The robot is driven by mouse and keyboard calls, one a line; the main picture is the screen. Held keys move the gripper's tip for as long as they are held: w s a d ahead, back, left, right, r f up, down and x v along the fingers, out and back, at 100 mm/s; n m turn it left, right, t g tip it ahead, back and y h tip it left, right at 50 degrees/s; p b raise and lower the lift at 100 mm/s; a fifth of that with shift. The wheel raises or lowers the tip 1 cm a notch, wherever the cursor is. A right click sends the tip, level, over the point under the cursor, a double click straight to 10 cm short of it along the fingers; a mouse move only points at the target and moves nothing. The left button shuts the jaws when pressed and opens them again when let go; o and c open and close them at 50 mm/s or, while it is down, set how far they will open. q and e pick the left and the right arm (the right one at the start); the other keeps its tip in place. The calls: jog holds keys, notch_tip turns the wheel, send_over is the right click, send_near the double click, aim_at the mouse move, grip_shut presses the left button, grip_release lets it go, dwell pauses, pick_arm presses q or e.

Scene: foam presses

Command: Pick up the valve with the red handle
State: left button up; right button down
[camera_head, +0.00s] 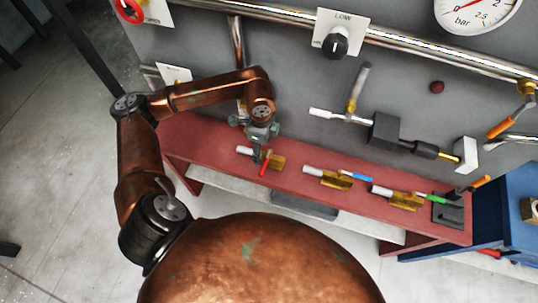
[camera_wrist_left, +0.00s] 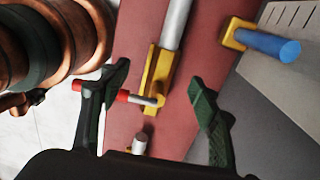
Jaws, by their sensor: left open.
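The valve with the red handle has a brass body (camera_head: 277,161) and a grey pipe end, and lies at the left part of the red shelf. Its red handle (camera_head: 265,168) points toward the shelf's front edge. My left gripper (camera_head: 260,150) is above this valve. In the left wrist view my left gripper (camera_wrist_left: 160,98) is open, with the brass body (camera_wrist_left: 155,78) showing between its dark green fingers. One finger crosses in front of the red handle (camera_wrist_left: 133,98) and hides part of it; I cannot tell whether they touch. My right gripper is not in view.
The red shelf (camera_head: 225,148) also holds a blue-handled valve (camera_head: 345,178) and a green-handled valve (camera_head: 405,198) to the right. The grey panel (camera_head: 300,85) with pipes and a LOW knob (camera_head: 335,43) stands behind. A blue box (camera_head: 490,205) is at the far right.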

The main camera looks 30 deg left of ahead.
aim_at(263, 153)
pick_arm(q)
notch_tip(263, 153, down, 6)
jog(key=shift+w+a+r+b, duration=0.1)
jog(key=shift+w+b, duration=0.05)
jog(key=shift+b, duration=0.45)
jog(key=shift+c, duration=0.6)
jog(key=shift+r, duration=0.1)
grip_shut()
